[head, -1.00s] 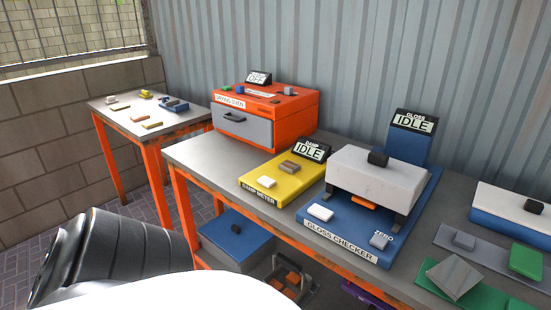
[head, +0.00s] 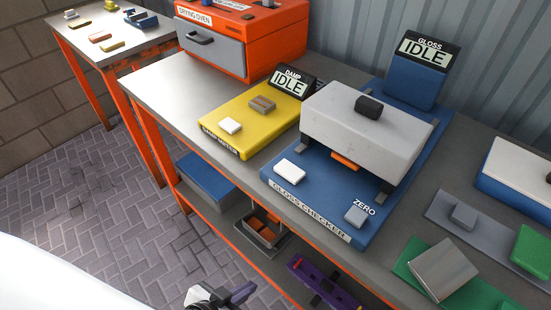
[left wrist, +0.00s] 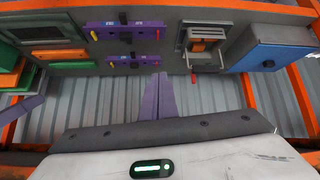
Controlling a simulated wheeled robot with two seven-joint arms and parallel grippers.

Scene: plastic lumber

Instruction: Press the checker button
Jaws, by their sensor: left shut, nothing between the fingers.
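The blue gloss checker (head: 318,205) lies on the grey bench top, with a white-grey hood (head: 350,135) standing over it. A white button (head: 290,172) is on its front left corner. A grey button (head: 357,215) marked ZERO is on its front right. Its display (head: 424,54) reads IDLE. An orange piece (head: 345,160) shows partly under the hood. My left gripper (head: 243,291) is low at the bottom edge, in front of the bench and apart from the checker. Its purple-grey fingers (left wrist: 160,82) are together and empty in the left wrist view. My right gripper is out of sight.
A yellow damp meter (head: 232,128) with its own white button and IDLE display is left of the checker. The orange drying oven (head: 255,45) stands behind. A green mat (head: 412,262) lies right. The lower shelf holds a blue box (head: 205,180) and purple tools (head: 318,282).

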